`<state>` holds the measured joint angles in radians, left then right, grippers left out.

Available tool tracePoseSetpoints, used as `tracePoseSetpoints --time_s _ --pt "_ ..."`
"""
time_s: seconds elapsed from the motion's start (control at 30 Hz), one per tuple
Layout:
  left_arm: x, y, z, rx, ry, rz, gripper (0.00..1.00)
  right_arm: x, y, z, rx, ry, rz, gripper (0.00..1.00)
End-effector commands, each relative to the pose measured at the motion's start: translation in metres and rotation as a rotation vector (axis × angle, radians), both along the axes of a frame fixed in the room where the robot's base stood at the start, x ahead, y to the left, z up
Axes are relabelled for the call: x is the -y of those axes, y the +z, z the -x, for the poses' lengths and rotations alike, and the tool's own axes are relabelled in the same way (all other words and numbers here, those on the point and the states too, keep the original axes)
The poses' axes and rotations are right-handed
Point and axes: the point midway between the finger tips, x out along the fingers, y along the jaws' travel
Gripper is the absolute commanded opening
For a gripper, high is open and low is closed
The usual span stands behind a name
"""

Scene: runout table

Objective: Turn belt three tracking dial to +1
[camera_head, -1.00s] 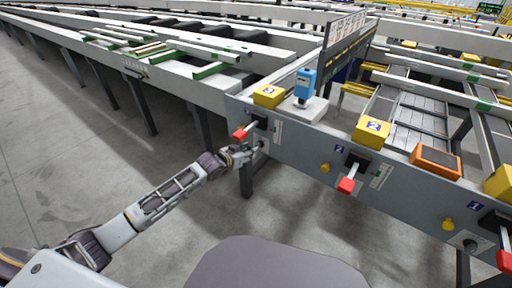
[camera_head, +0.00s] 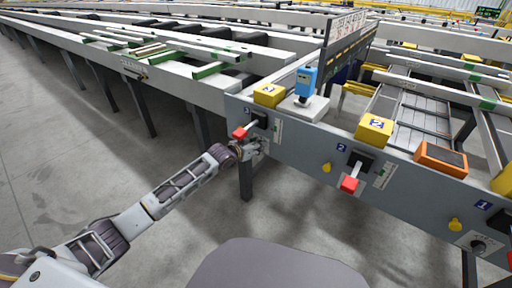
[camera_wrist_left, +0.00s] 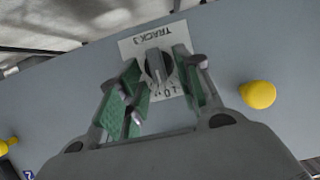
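The belt three tracking dial (camera_wrist_left: 157,66) is a dark round knob with a pale pointer bar, on a white plate (camera_wrist_left: 130,46) that reads TRACK 3 upside down in the left wrist view. Some scale figures show below the knob; the rest are hidden. My left gripper (camera_wrist_left: 157,76) has its two green-padded fingers on either side of the knob, with the knob between the fingertips. They look parted, and I cannot tell whether they touch it. In the head view my left gripper (camera_head: 254,148) is at the grey panel below label 3 and hides most of the dial. My right gripper is out of view.
A red-ended lever (camera_head: 240,133) sticks out just above my left gripper. Another red-ended lever (camera_head: 349,184) is further right. The floor (camera_head: 150,190) before the panel is clear.

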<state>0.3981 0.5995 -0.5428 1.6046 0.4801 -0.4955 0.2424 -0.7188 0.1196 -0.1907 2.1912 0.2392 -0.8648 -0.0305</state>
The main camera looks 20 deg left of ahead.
Motion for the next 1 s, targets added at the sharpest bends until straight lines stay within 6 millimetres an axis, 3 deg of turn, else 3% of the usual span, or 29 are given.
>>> tracePoseSetpoints --time_s 0.33,0.6,1.0 --pt "0.000 0.000 -0.001 0.000 0.000 0.000 0.35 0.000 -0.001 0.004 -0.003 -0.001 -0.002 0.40" --pt "0.000 0.000 -0.001 0.001 0.000 0.000 0.00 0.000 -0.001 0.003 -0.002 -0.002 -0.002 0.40" --pt "0.002 0.002 -0.001 0.008 0.000 -0.020 0.00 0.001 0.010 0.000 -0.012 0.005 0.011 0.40"
